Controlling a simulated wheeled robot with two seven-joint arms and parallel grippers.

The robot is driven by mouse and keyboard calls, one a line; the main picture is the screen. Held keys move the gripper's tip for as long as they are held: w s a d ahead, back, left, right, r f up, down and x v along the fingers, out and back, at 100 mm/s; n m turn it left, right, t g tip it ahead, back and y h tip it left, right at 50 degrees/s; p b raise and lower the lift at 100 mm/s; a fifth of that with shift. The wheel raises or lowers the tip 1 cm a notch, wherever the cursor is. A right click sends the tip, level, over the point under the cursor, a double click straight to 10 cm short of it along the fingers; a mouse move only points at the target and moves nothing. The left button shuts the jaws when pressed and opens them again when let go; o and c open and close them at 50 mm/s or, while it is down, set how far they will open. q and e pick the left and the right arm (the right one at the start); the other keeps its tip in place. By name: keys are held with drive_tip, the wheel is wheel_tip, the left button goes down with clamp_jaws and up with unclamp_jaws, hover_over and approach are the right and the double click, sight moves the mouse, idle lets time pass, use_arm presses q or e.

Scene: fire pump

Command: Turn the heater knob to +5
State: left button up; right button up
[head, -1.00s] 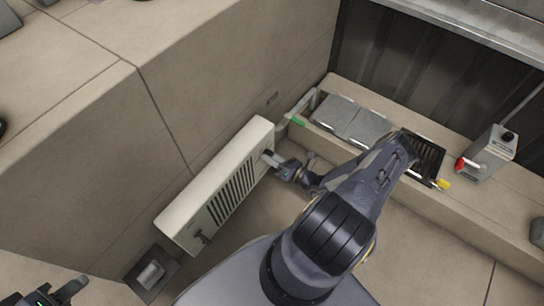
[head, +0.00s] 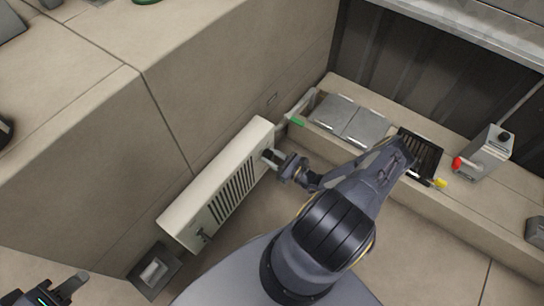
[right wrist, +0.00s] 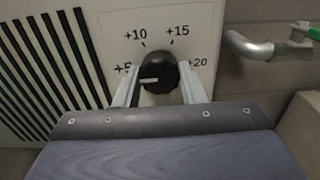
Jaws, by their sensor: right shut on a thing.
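The heater (head: 216,182) is a cream box with dark slats against the wall. Its round black knob (right wrist: 160,72) shows in the right wrist view, with +5, +10, +15 and +20 printed around it. The knob's white pointer mark points left, just below the +5 label (right wrist: 123,70). My right gripper (head: 270,158) is at the heater's far end, shut on the knob; its two fingers (right wrist: 158,82) lie on either side of it in the right wrist view. My left gripper (head: 72,288) is partly visible at the bottom left, away from the heater; its jaw opening is unclear.
A pipe with a green handle (head: 297,122) is close beside the heater's knob end. A ledge on the right carries grey plates (head: 350,120), a dark grate (head: 420,154) and a grey box (head: 486,153) with a red part.

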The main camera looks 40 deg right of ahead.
idle(0.4)
drive_tip(key=o, duration=1)
drive_tip(key=p+v, duration=0.1)
drive_tip(key=v, duration=0.7)
drive_tip(key=shift+w, duration=0.1)
